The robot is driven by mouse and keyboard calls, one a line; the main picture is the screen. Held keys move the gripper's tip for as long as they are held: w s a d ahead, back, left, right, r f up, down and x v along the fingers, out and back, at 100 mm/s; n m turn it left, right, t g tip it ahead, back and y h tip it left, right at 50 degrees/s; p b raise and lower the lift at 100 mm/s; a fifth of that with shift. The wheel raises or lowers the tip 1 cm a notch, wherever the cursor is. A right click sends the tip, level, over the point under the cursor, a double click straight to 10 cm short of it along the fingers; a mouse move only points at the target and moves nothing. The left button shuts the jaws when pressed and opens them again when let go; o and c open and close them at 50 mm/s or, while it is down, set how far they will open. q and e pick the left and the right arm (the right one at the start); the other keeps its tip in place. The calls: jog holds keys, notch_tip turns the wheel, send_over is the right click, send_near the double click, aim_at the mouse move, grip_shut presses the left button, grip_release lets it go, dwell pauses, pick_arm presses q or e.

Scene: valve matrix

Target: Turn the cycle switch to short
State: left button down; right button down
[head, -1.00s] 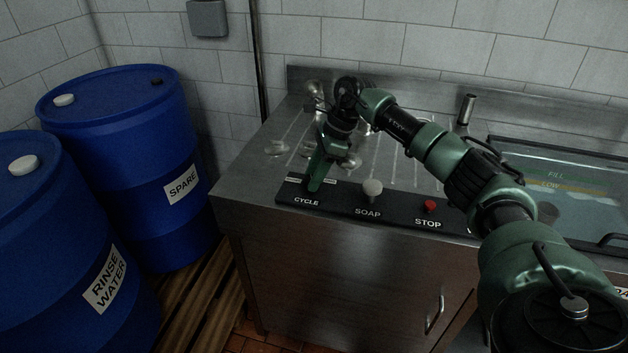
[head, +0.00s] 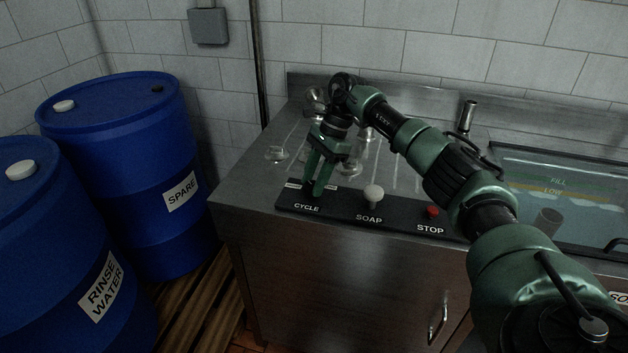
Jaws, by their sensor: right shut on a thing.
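The cycle switch sits at the left end of a black control panel (head: 340,207), above the CYCLE label. My right gripper (head: 312,190) points down over it with its fingers on either side, shut on the switch. The fingers hide nearly all of the switch, so its setting cannot be read. Small pale label plates show on both sides of the fingers, too small to read. My left gripper is not in view.
A white SOAP knob (head: 373,194) and a red STOP button (head: 432,212) stand right of the switch. Glassware (head: 277,153) stands on the steel counter behind. A water-filled basin (head: 560,190) is at right. Blue drums (head: 115,130) stand at left.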

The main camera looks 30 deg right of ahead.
jog(key=shift+r, duration=0.1)
jog(key=c, duration=0.9)
grip_release()
jog(key=b+v, duration=0.1)
jog(key=v, duration=0.6)
jog(key=shift+d+r, duration=0.25)
jog(key=shift+r, duration=0.05)
